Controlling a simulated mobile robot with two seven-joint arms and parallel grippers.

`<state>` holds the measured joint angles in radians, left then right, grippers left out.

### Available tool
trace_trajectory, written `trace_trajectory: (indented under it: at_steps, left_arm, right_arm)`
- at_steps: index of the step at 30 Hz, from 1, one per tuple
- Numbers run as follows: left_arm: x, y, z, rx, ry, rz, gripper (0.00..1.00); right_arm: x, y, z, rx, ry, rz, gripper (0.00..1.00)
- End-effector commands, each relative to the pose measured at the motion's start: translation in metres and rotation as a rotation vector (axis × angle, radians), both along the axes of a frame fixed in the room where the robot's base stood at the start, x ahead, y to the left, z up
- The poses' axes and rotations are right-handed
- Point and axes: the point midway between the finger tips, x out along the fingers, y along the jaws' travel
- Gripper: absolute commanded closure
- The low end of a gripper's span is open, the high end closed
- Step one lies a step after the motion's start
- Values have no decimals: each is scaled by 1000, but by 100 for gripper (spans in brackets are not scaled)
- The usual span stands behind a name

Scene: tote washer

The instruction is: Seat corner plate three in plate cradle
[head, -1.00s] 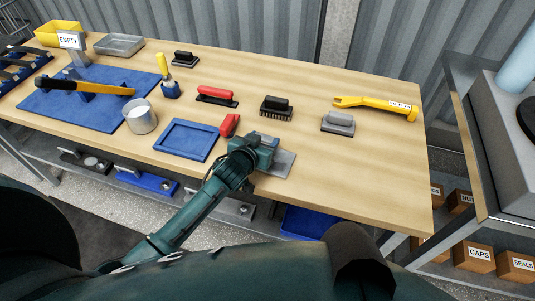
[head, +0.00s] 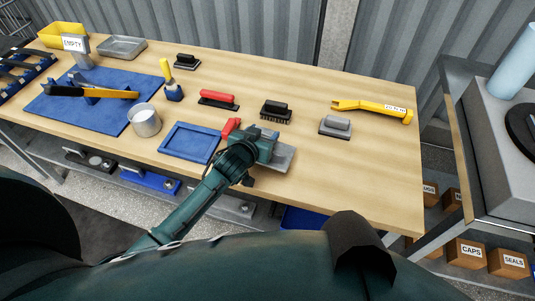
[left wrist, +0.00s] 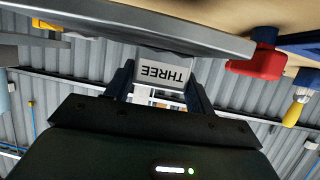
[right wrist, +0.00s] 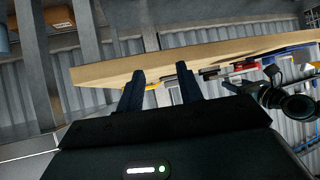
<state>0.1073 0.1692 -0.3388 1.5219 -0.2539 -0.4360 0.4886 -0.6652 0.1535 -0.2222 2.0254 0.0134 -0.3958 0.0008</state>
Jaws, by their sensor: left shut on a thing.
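Corner plate three is a flat grey plate (head: 283,158) by the bench's front edge in the head view. In the left wrist view its grey underside or face (left wrist: 150,25) spans the top, with a block marked THREE (left wrist: 163,72) between the fingers. My left gripper (head: 268,150) is shut on that block; whether the plate touches the bench is unclear. My right gripper (right wrist: 160,88) is open and empty, with the bench edge beyond it. I cannot tell for sure which thing is the plate cradle; a dark blue rack (head: 22,75) stands at the far left.
A blue tray (head: 190,142) and red block (head: 231,127) lie left of the plate. A metal cup (head: 145,121), brushes (head: 276,111), a grey-handled block (head: 335,126) and a yellow tool (head: 373,109) are around. The bench's right front (head: 365,185) is clear.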

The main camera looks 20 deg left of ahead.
Motion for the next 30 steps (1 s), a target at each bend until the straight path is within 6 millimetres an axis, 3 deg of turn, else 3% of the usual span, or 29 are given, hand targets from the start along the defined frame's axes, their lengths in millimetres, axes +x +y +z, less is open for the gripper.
trace_trajectory:
  at_steps: [12,30]
  left_arm:
    - [1,0,25,-2,-5,-1,91]
    - [-5,0,32,-1,-5,4,91]
  right_arm:
    - [-1,-2,9,-7,27,-14,64]
    - [-4,-5,5,-15,41,-17,64]
